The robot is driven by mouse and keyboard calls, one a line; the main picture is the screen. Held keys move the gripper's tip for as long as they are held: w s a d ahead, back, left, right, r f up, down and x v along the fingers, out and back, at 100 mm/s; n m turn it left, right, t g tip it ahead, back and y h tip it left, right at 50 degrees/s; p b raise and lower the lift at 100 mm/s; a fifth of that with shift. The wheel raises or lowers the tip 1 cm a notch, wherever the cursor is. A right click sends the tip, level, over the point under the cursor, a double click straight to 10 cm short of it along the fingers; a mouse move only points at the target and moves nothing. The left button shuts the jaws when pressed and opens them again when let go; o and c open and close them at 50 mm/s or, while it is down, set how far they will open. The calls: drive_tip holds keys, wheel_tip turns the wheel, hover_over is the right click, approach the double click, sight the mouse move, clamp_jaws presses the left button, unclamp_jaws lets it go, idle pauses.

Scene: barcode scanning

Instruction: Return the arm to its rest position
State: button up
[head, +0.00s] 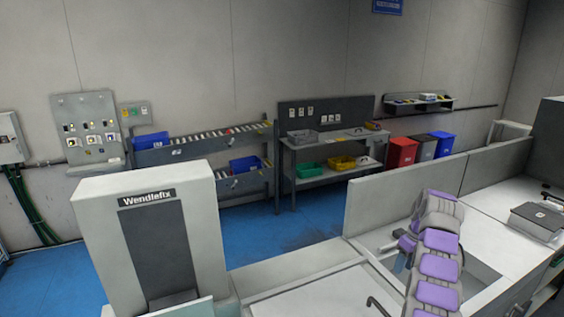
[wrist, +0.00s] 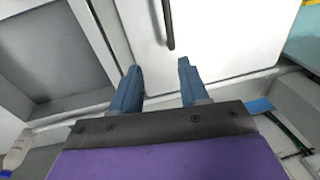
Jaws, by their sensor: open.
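My arm, with purple and grey links, stands at the lower right of the head view in front of a white counter. My gripper (wrist: 158,65) shows in the wrist view as two blue fingers held apart, with nothing between them. Its fingers point toward a white panel (wrist: 225,40) with a dark handle (wrist: 167,24). I cannot tell how far the fingertips are from the panel. In the head view the gripper is small and partly hidden by the arm.
A tall white machine marked Wendlefix (head: 205,215) stands at the left front. Low white partitions (head: 385,200) border the counter. A grey box (head: 538,222) sits at the right. Shelves with bins (head: 340,163) line the back wall. Blue floor (head: 285,232) is open between. A bottle (wrist: 18,150) shows at lower left.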

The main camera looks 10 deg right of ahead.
drive_tip(key=s+a+r+m+g+b, duration=0.1)
drive_tip(key=s+a+r, duration=0.35)
drive_tip(key=a, duration=0.35)
drive_tip(key=s+a+r+b, duration=0.1)
drive_tip(key=s+a+r, duration=0.2)
drive_tip(key=s+a, duration=0.35)
drive_tip(key=s+a+r+m+g+b, duration=0.1)
drive_tip(key=s+a+r, duration=0.3)
drive_tip(key=a, duration=0.5)
drive_tip(key=s+a+f+b, duration=0.1)
drive_tip(key=s+a+f, duration=0.1)
drive_tip(key=s, duration=0.8)
drive_tip(key=s+a+f+m+h+b, duration=0.1)
drive_tip(key=s+a+f, duration=0.2)
drive_tip(key=s, duration=0.7)
drive_tip(key=s+a+f+b, duration=0.1)
drive_tip(key=s+a, duration=0.3)
drive_tip(key=s, duration=0.7)
drive_tip(key=shift+a+f+m+h, duration=0.3)
drive_tip(key=shift+a+f+h, duration=0.1)
drive_tip(key=shift+f, duration=0.3)
drive_tip(key=shift+w, duration=0.1)
drive_tip(key=shift+s+r, duration=0.2)
drive_tip(key=shift+s, duration=0.35)
drive_tip(key=shift+s+r, duration=0.15)
drive_tip(key=shift+s, duration=0.35)
